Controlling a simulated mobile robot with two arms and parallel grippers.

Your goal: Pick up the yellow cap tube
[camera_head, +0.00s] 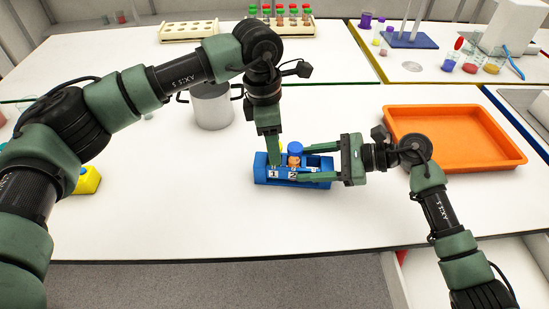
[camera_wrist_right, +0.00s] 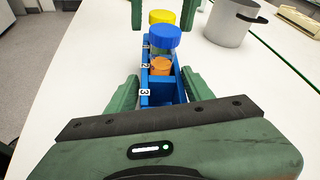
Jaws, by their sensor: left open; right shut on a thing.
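A yellow cap tube (camera_wrist_right: 161,18) stands at the far end of a small blue rack (camera_head: 318,167) numbered 1, 2, 3. My right gripper (camera_head: 300,163) reaches in from the right, shut on the blue rack, with one finger along each long side. A blue cap (camera_head: 295,147) stands beside the yellow one, with an orange part (camera_wrist_right: 161,66) below it.
A steel pot (camera_head: 212,108) stands behind the rack. An orange tray (camera_head: 455,111) lies to the right. A yellow block (camera_head: 88,180) is at the left. A wooden tube holder (camera_head: 188,31) is at the back. The white table in front of the rack is clear.

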